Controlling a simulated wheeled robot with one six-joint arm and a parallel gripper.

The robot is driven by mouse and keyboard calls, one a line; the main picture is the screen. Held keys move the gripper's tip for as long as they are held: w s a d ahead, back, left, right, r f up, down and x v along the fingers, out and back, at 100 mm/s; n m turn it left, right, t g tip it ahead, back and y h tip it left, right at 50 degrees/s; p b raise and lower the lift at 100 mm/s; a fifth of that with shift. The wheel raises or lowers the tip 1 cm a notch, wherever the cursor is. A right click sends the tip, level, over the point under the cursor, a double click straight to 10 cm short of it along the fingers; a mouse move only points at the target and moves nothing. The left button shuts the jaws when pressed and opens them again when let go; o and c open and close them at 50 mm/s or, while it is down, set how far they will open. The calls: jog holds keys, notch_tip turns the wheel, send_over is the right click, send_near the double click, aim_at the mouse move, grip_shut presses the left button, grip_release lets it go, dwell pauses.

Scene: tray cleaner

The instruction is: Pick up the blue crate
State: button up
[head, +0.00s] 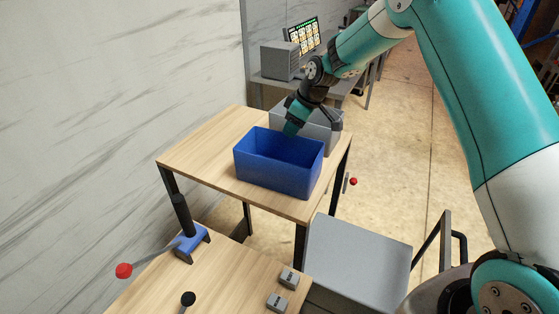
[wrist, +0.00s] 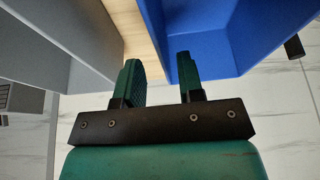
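The blue crate (head: 277,178) stands upright and empty on a wooden table in the head view. It also fills the upper right of the wrist view (wrist: 205,45). My gripper (head: 290,130) is at the crate's far wall in the head view. In the wrist view my gripper (wrist: 161,75) has its two fingers apart. I cannot tell whether either finger touches the wall.
A grey crate (head: 322,135) stands close behind the blue one, with a narrow strip of table between them. A nearer table (head: 220,280) holds a blue-based lever device (head: 192,243) and small grey button boxes (head: 289,279). A marble wall (head: 110,110) is at left.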

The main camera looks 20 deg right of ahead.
jog(key=shift+w+a+f+p, duration=0.15)
jog(key=shift+a+f+p, duration=0.1)
jog(key=shift+f+p, duration=0.3)
jog(key=shift+p+x, duration=1)
jog(key=shift+x, duration=1.1)
jog(key=shift+w, duration=0.1)
jog(key=shift+c, duration=0.4)
grip_shut()
